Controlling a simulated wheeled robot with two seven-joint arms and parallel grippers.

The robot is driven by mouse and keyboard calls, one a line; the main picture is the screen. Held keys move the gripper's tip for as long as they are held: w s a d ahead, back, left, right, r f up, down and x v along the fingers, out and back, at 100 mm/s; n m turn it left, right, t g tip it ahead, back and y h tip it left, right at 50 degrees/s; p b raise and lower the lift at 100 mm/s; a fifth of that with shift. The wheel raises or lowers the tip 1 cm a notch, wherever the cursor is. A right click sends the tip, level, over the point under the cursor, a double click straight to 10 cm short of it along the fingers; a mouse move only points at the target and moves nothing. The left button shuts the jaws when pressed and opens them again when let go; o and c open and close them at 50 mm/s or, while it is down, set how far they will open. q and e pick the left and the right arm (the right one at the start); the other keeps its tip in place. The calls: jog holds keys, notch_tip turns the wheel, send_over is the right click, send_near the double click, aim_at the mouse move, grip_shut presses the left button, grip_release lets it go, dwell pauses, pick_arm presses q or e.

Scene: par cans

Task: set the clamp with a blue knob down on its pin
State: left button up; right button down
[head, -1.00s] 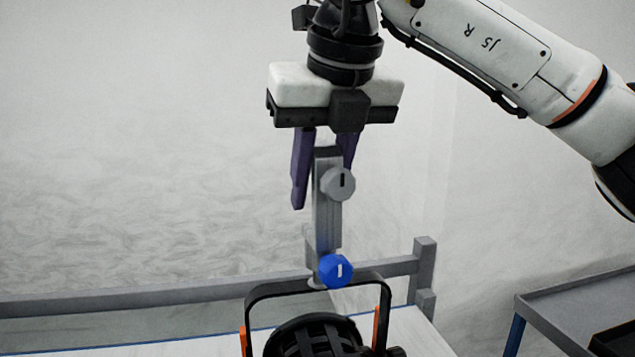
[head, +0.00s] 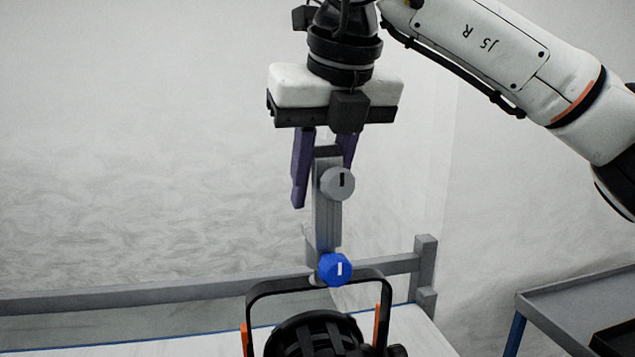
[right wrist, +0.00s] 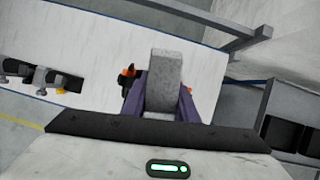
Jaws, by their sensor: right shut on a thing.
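The clamp (head: 327,215) is a grey upright bar with a grey round knob high on it and a blue knob (head: 335,269) at its lower end. My right gripper (head: 325,172) points down and its purple fingers are shut on the clamp's top. The clamp's grey top also shows between the fingers in the right wrist view (right wrist: 165,85). The clamp's lower end is at the top bar of a black yoke (head: 268,286) on a par can (head: 312,335). The pin is hidden, so I cannot tell whether the clamp is seated. My left gripper is out of view.
A grey rail (head: 180,298) runs behind the white table (head: 412,335). A grey cart (head: 570,298) stands at the right. In the right wrist view, other dark and grey hardware (right wrist: 40,80) lies at the left of the table.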

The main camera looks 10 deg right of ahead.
aim_at(329, 146)
jog(key=shift+f+b, duration=0.9)
jog(key=shift+f, duration=0.2)
jog(key=c, duration=0.8)
grip_release()
jog(key=shift+o, duration=0.2)
jog(key=shift+r, duration=0.1)
jog(key=shift+p+v, duration=1.4)
jog(key=shift+v, duration=4.05)
